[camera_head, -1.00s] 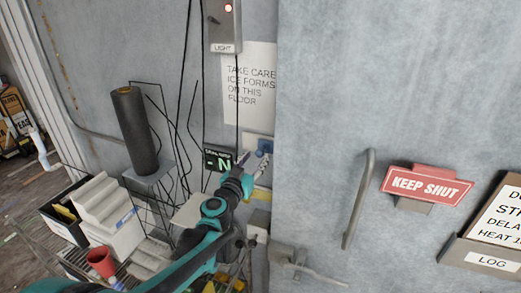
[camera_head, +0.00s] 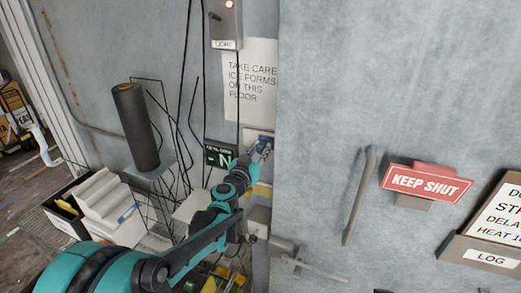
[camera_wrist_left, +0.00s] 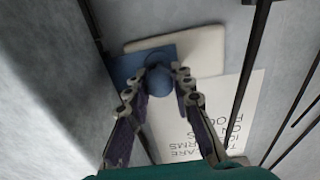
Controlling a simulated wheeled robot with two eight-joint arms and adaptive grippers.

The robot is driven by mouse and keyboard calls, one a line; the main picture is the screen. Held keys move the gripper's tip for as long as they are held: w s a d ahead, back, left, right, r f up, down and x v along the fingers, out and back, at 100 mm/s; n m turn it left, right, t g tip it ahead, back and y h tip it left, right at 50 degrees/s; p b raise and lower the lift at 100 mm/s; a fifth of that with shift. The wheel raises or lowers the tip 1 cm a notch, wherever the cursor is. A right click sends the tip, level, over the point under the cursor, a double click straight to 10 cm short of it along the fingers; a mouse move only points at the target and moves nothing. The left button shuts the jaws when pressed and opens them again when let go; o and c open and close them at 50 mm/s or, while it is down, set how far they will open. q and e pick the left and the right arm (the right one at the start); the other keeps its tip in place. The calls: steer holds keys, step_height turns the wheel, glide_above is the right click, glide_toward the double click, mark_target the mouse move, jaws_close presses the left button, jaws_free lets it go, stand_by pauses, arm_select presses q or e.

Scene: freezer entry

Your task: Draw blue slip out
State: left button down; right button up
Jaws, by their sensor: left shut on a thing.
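The blue slip (camera_wrist_left: 125,68) shows in the left wrist view as a flat blue piece with a round blue knob (camera_wrist_left: 159,82). It lies against a pale holder (camera_wrist_left: 205,48) on the grey wall. My left gripper (camera_wrist_left: 158,88) has one finger on each side of the knob and is shut on the slip. In the head view my left gripper (camera_head: 262,149) is at the wall beside the door edge and mostly hides the slip. My right gripper is not in view.
The freezer door (camera_head: 400,90) with its long handle (camera_head: 358,195) stands close on the right. A paper notice (camera_head: 250,85) hangs above the gripper. A small dark display (camera_head: 220,154) and hanging cables are left of it. A wire rack with boxes (camera_head: 105,205) stands lower left.

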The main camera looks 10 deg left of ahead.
arm_select(q)
steer(key=a+b, duration=0.1)
steer(key=a, duration=0.1)
steer(key=w+a, duration=0.1)
steer(key=a, duration=0.1)
steer(key=shift+a+b, duration=0.35)
steer(key=shift+a, duration=0.3)
steer(key=shift+d, duration=0.1)
steer(key=c, duration=1.3)
jaws_free()
steer(key=shift+s, duration=0.1)
steer(key=s, duration=0.4)
steer(key=s+a, duration=0.1)
steer(key=s, duration=0.2)
steer(key=s+a, duration=0.1)
steer(key=s, duration=0.3)
steer(key=shift+s+a, duration=0.2)
steer(key=shift+s, duration=0.15)
steer(key=shift+f, duration=0.1)
